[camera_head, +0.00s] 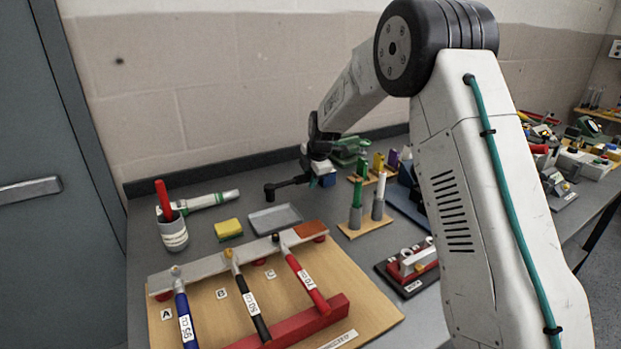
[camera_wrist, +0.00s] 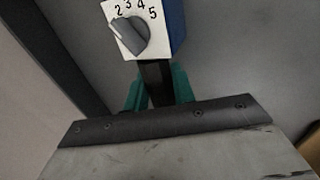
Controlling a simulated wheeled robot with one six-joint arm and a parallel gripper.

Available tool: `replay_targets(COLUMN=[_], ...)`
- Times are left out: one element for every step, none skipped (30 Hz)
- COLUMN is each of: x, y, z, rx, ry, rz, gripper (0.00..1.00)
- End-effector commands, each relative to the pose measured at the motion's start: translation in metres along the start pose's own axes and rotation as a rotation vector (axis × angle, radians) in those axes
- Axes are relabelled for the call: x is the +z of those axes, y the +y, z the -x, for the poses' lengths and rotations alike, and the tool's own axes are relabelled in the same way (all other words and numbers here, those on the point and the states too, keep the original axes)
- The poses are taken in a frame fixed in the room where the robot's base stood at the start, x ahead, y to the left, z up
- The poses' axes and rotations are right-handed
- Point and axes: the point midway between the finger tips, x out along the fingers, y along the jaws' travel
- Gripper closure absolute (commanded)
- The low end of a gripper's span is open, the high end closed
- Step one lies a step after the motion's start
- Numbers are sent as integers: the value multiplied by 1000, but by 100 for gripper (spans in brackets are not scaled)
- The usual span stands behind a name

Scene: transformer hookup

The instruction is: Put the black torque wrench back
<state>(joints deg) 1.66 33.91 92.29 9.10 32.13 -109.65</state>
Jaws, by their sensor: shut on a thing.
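My gripper (camera_head: 318,165) is in the air above the back of the bench. In the wrist view its teal fingers (camera_wrist: 158,88) are shut on the black shaft of a dial tool. A black-handled torque wrench (camera_head: 255,310) lies on the wooden board (camera_head: 340,285), between a blue wrench (camera_head: 184,310) and a red wrench (camera_head: 305,280). Its head is at the pale rail, by label B.
An empty grey tray (camera_head: 275,219) lies below and left of my gripper. A yellow sponge (camera_head: 228,229), a cup (camera_head: 174,235) and a white-green tool (camera_head: 210,200) stand left. Wooden stands with upright pieces (camera_head: 356,215) are right.

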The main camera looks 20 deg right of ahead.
Motion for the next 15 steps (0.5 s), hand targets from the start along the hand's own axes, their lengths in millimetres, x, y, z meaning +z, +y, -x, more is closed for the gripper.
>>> replay_targets(x=[0,0,0,0,0,0,0,0,0,0,0,0,0,0,0], y=[0,0,-1,-1,-1,-1,-1,-1,-1,-1,-1,-1,0,0,0], z=[0,-1,-2,-2,-2,-2,-2,-2,-2,-2,-2,-1,0,1,5], rx=[1,1,-1,-1,-1,-1,-1,-1,-1,-1,-1,-1,0,0,1], ry=[0,0,0,0,0,0,0,0,0,0,0,0,0,0,0], rz=[0,0,0,0,0,0,0,0,0,0,0,0,0,0,0], gripper=[100,100,69,61,53,53,53,53,53,53,53,53,53,53,53])
